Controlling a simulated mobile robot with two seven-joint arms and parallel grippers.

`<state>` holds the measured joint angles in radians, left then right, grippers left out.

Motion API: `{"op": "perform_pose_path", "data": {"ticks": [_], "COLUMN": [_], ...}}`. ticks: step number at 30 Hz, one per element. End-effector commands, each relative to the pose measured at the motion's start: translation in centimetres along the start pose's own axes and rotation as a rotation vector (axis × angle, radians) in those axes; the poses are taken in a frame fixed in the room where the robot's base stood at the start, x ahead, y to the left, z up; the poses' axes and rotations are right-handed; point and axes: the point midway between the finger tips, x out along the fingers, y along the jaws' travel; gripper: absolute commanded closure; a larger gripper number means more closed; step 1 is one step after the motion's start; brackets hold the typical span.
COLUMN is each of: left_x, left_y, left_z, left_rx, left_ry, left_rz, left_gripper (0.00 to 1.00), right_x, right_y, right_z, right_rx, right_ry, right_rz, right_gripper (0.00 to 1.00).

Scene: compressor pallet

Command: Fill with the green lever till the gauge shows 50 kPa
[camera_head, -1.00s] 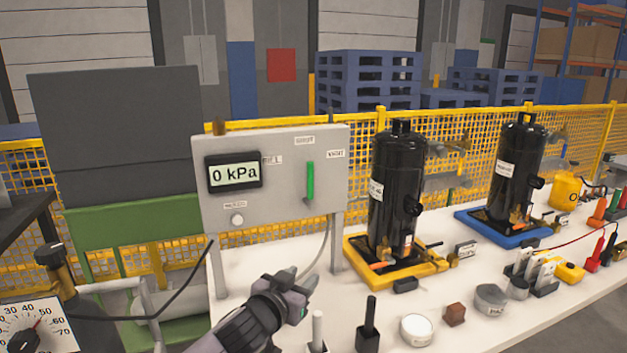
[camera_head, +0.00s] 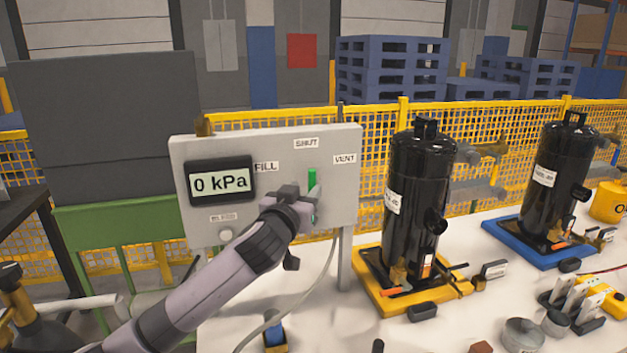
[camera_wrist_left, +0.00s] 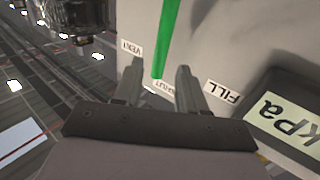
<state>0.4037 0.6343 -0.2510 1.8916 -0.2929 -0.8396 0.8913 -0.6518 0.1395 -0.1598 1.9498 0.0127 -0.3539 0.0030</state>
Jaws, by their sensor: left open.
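The grey panel (camera_head: 340,205) stands on the white bench and carries the gauge (camera_head: 220,183), which reads 0 kPa. The green lever (camera_head: 312,178) points straight up toward the SHUT label, between FILL on the left and VENT on the right. My left gripper (camera_head: 312,195) is at the lever and covers its lower part. In the left wrist view the open fingers (camera_wrist_left: 157,82) have the green lever (camera_wrist_left: 168,38) between or just beyond their tips. I cannot tell whether they touch it. My right gripper is not in view.
A black cylinder (camera_head: 416,190) in a yellow tray (camera_head: 386,302) stands right of the panel. Another black cylinder (camera_head: 556,180) stands in a blue tray (camera_head: 512,246). A BLEED button (camera_head: 225,235) sits below the gauge. Small parts stand along the bench front.

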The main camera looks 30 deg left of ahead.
Motion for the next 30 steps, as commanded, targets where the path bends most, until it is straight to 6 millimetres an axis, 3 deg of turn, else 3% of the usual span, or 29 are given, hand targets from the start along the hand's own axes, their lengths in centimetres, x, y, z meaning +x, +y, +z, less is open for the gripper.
{"op": "perform_pose_path", "data": {"ticks": [12, 26, 27, 30], "left_x": [4.6, 5.5, 5.5, 5.5], "left_y": [0.0, 0.0, 0.0, 0.0], "left_z": [-0.1, 0.0, 0.0, 0.0], "left_rx": [0.0, 0.0, 0.0, 0.001], "left_ry": [0.0, 0.0, 0.0, 0.0], "left_rz": [0.0, 0.001, 0.001, 0.001], "left_gripper": [0.59, 0.59, 0.62, 0.95], "right_x": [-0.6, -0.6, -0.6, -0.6], "right_y": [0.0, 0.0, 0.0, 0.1], "right_z": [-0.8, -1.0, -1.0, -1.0], "right_rx": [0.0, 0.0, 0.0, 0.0], "right_ry": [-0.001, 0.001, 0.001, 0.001], "right_rz": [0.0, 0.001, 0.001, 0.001], "right_gripper": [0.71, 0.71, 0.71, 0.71]}}
